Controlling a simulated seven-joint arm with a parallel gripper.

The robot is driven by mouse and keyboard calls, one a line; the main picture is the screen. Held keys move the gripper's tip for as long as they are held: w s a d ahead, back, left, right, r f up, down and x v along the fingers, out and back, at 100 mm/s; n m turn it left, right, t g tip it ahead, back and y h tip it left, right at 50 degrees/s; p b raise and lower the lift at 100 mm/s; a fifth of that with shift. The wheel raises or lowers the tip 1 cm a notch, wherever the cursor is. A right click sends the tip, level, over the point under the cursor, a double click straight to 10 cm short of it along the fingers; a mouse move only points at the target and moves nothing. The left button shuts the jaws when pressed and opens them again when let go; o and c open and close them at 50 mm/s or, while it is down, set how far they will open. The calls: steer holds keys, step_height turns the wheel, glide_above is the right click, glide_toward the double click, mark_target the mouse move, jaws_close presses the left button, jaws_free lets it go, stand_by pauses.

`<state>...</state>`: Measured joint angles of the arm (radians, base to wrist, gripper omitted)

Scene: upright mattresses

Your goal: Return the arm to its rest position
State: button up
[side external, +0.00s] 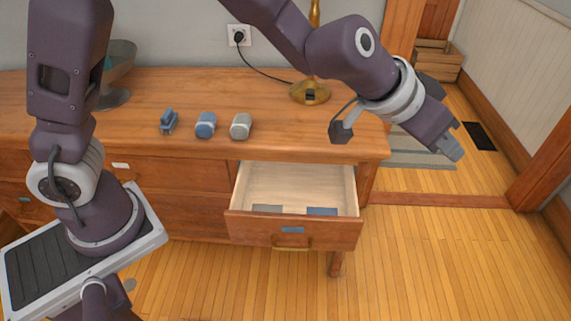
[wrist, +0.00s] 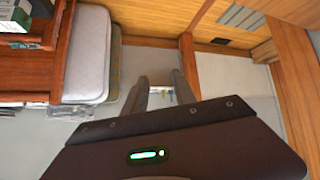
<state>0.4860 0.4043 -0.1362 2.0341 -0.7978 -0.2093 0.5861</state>
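My gripper (side external: 452,148) is raised at the right of the side view, past the right end of the wooden dresser (side external: 270,90), and points down to the right. In the wrist view, two grey fingers (wrist: 162,82) stand apart with a gap and nothing held between them. My arm reaches over the dresser top from the upper middle. A pale mattress (wrist: 88,55) stands at the left of the wrist view, beside reddish wooden furniture (wrist: 35,70). Its far side is hidden.
An open drawer (side external: 295,190) juts from the dresser, with flat grey and blue pieces inside. A brass lamp base (side external: 310,92), several small blue and grey items (side external: 205,124) and a bowl stand on top. A wooden crate (side external: 437,60) sits behind; the floor at right is mostly clear.

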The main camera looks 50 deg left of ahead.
steer(key=s+a+r+n+g+y, duration=0.1)
steer(key=s+a+r, duration=0.3)
steer(key=s+a, duration=0.4)
steer(key=s+a+r+g, duration=0.1)
steer(key=s+a+r, duration=0.3)
steer(key=s+a, duration=0.5)
steer(key=s+a+f+n+g+y, duration=0.1)
steer(key=s+a+f+n+y, duration=0.1)
steer(key=s+a, duration=0.7)
steer(key=s+f+y, duration=0.1)
steer(key=s+f, duration=0.1)
steer(key=s, duration=0.1)
steer(key=shift+s+n, duration=0.25)
steer(key=shift+n, duration=0.05)
